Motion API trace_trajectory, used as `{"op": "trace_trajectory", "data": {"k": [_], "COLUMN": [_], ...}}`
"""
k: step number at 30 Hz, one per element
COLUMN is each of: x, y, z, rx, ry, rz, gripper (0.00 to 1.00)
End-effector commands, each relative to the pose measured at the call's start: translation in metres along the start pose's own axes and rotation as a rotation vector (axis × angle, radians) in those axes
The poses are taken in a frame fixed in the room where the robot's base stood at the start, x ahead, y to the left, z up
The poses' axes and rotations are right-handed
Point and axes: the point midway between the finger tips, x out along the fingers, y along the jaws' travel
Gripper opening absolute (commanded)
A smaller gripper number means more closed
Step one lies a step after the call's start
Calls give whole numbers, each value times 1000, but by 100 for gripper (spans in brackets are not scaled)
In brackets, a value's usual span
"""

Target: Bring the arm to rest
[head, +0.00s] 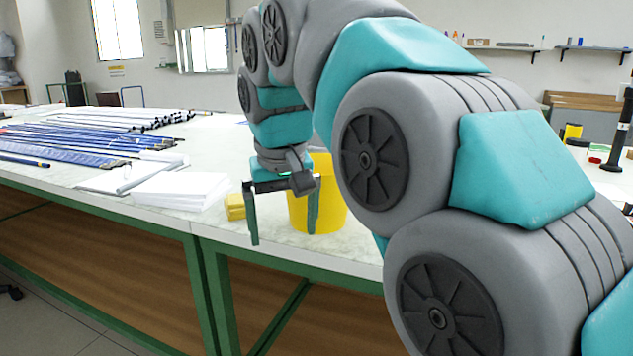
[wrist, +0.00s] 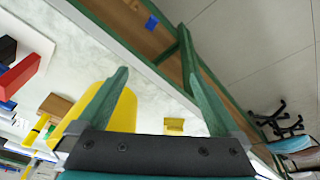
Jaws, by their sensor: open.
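My gripper (head: 283,222) hangs fingers-down at the front edge of the white table, in front of a yellow bucket (head: 333,205). Its two green fingers are spread wide apart with nothing between them. In the wrist view my gripper (wrist: 158,92) is also open and empty, and the table edge and floor show beyond it. The yellow bucket (wrist: 122,112) shows there partly behind the left finger. My arm reaches across the right half of the head view and is bent, not folded in.
The white table (head: 225,150) has a green frame. A small yellow block (head: 235,206) sits left of the bucket, beside white paper stacks (head: 180,190). Blue and dark rods (head: 70,145) lie farther left. My arm hides part of the table to the right.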

Motion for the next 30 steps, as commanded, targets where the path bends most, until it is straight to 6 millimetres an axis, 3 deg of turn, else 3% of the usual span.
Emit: {"op": "trace_trajectory", "data": {"k": [1,6,15,24,30], "x": [8,38,93,146,169], "y": [15,50,93,104,98], "z": [16,68,179,306,366], "rx": [15,56,144,250,303], "ry": [-25,-99,-226,-346,-398], "rz": [8,21,20,-5,-23], "gripper": [100,100,100,100,100]}}
